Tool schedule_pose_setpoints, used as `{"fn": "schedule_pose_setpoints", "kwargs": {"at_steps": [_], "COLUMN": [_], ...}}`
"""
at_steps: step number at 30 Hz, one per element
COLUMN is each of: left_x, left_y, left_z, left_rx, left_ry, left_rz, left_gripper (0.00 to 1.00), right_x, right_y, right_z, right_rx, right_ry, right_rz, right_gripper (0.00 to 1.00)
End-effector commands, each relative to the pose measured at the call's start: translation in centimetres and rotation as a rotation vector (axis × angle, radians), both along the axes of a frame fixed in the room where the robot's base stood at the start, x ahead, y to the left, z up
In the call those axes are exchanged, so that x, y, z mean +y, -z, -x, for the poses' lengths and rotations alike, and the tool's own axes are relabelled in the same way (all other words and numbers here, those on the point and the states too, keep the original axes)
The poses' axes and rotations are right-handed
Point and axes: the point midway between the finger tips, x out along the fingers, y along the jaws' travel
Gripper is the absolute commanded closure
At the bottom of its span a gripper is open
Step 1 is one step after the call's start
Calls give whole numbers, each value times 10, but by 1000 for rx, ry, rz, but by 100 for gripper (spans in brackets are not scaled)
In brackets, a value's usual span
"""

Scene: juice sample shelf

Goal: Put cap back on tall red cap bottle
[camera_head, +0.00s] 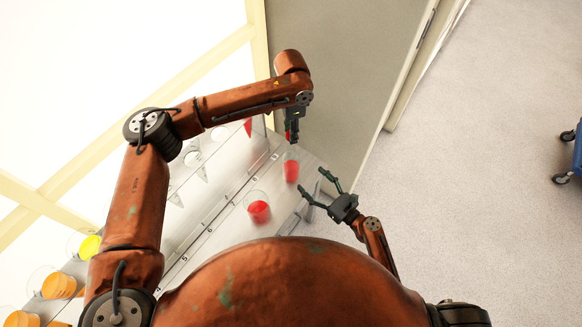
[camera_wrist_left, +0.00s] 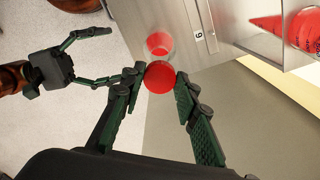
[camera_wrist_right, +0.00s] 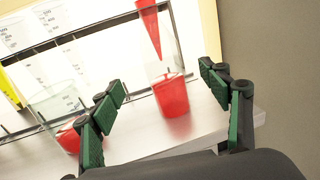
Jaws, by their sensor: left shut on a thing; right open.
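A tall clear bottle (camera_head: 291,168) with red liquid stands upright near the shelf's right end. It also shows in the left wrist view (camera_wrist_left: 160,43) and the right wrist view (camera_wrist_right: 172,98). My left gripper (camera_head: 291,139) is shut on a round red cap (camera_wrist_left: 159,78), held near the bottle's top. I cannot tell whether cap and bottle touch. My right gripper (camera_head: 318,186) is open and empty at the shelf's front edge, to the bottle's lower right. In the right wrist view the bottle appears between its fingers (camera_wrist_right: 162,80), ahead of them.
A wider clear beaker (camera_head: 259,209) with red liquid stands left of the bottle. A red cone-shaped tube (camera_wrist_right: 150,25) is in the rack behind. Orange containers (camera_head: 60,286) and a yellow one (camera_head: 90,247) stand at lower left. Open floor (camera_head: 480,180) lies right.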

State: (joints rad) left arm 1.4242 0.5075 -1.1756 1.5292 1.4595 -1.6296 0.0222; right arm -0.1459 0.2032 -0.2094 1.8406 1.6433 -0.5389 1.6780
Motion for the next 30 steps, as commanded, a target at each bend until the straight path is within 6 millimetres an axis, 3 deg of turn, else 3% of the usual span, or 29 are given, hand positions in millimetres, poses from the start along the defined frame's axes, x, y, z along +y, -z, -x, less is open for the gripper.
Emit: {"fn": "schedule_pose_setpoints", "kwargs": {"at_steps": [14, 30], "left_x": [0, 0], "left_y": [0, 0], "left_z": [0, 0], "left_rx": [0, 0], "left_ry": [0, -1], "left_rz": [0, 0], "left_gripper": [79, 79], "right_x": [7, 69], "right_y": [0, 0], "right_z": [-8, -74], "right_rx": [-1, 0], "right_ry": [0, 0], "right_rz": [-1, -1], "right_gripper": [30, 30]}}
